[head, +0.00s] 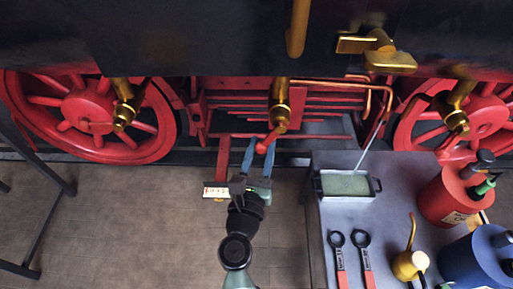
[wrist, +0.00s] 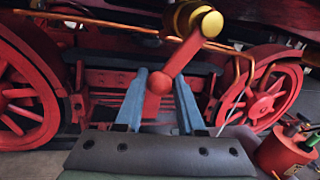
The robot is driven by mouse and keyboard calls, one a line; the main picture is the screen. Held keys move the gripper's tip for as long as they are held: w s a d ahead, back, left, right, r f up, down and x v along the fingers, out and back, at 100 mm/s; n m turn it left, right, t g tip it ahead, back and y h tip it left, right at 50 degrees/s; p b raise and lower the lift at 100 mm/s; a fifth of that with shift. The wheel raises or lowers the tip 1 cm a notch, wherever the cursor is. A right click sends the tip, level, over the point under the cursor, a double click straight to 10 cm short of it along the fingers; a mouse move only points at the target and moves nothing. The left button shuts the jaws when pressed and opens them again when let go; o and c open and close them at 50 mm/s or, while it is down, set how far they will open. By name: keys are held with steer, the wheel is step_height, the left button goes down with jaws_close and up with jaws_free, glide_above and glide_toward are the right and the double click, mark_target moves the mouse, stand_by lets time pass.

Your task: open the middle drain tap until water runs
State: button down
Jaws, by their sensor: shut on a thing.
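The middle drain tap (head: 279,98) is brass and hangs below the black body, between two red wheels. Its red lever slants down to the left and ends in a round red knob (wrist: 158,82). In the wrist view the brass body of the tap (wrist: 193,18) is at the top. My gripper (head: 260,146) comes up from below, with its blue fingers on either side of the knob, shut on the lever's end. The fingers partly hide the knob in the head view. No water shows under the tap.
Similar brass taps hang at left (head: 124,105) and right (head: 457,110). A grey bench (head: 320,225) at right carries a tray (head: 345,196), two wrenches, an oil can (head: 408,264), and red (head: 447,198) and blue (head: 482,258) containers. A white label (head: 216,191) is left of my gripper.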

steer(key=shift+d+f+n+t+y+b, duration=0.2)
steer(key=shift+d+n+b, duration=0.45)
steer(key=shift+n, duration=0.45)
steer(key=shift+d+f+n+t+y+b, duration=0.15)
steer(key=shift+d+n+b, duration=0.4)
steer(key=shift+n, duration=0.55)
steer(key=shift+d+f+n+t+y+b, duration=0.1)
steer(key=shift+d+n+t+b, duration=0.15)
steer(key=shift+d+n+b, duration=0.65)
steer(key=shift+a+r, duration=0.1)
steer(key=shift+a, duration=0.2)
steer(key=c, duration=0.5)
jaws_free()
steer(key=shift+c, duration=0.2)
steer(key=s+a+f+b, duration=0.1)
steer(key=s+f+b, duration=0.1)
steer(key=s, duration=1)
steer(key=shift+s+a+b, duration=0.35)
steer(key=shift+b, duration=0.4)
